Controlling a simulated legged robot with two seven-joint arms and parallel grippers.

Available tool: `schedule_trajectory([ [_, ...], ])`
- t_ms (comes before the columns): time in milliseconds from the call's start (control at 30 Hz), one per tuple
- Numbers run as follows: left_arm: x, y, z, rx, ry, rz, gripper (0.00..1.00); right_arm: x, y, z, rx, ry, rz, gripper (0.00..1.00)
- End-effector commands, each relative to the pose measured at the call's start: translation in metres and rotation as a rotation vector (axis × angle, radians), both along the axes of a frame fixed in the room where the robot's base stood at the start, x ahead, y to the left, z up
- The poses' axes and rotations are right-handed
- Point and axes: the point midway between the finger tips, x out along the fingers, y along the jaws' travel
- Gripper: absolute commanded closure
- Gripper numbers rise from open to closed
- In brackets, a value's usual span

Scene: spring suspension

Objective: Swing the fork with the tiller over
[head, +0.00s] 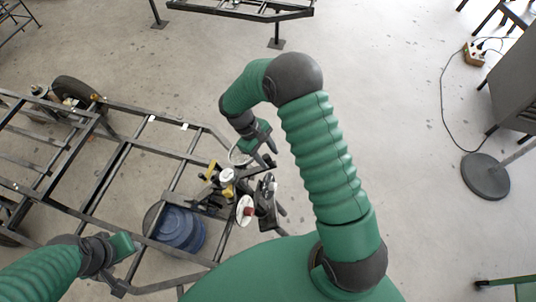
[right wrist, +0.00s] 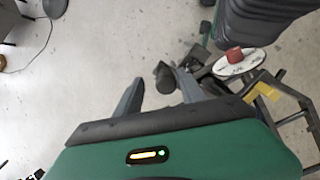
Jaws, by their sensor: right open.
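My right gripper (head: 266,156) is open over the near end of the cart frame in the head view. In the right wrist view my right gripper (right wrist: 159,78) has its two fingers spread, with the dark rounded end of a bar (right wrist: 164,77), perhaps the tiller, showing between them. I cannot tell whether they touch. A dark upright part (head: 266,196), perhaps the fork, stands beside a white disc with a red centre (head: 245,210); the disc also shows in the right wrist view (right wrist: 234,64). My left gripper (head: 122,246) is over the frame at lower left; its jaws are unclear.
Yellow parts (head: 211,170) sit close to my right gripper. A round stand base (head: 485,177) and cable are at right. The floor between is clear.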

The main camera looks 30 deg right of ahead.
Motion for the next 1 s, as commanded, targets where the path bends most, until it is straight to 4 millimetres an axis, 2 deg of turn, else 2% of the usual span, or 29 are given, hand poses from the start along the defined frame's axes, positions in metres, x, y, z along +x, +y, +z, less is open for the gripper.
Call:
schedule_trajectory([
  [133,-0.0001,0.0000,0.0024,0.000,0.000,0.000,0.64,-0.0038,-0.0001,-0.0086,-0.001,0.000,0.000,0.54],
  [367,-0.0002,0.0001,0.0019,0.000,0.000,0.000,0.64,-0.0028,0.0008,-0.0102,-0.002,0.000,0.001,0.54],
  [700,-0.0001,0.0001,0.0019,0.000,0.000,0.000,0.64,-0.0034,-0.0021,-0.0105,0.001,0.001,0.001,0.98],
  [1000,-0.0001,0.0001,0.0018,0.000,0.000,0.000,0.64,-0.0052,-0.0033,-0.0102,-0.004,0.006,-0.001,1.00],
])
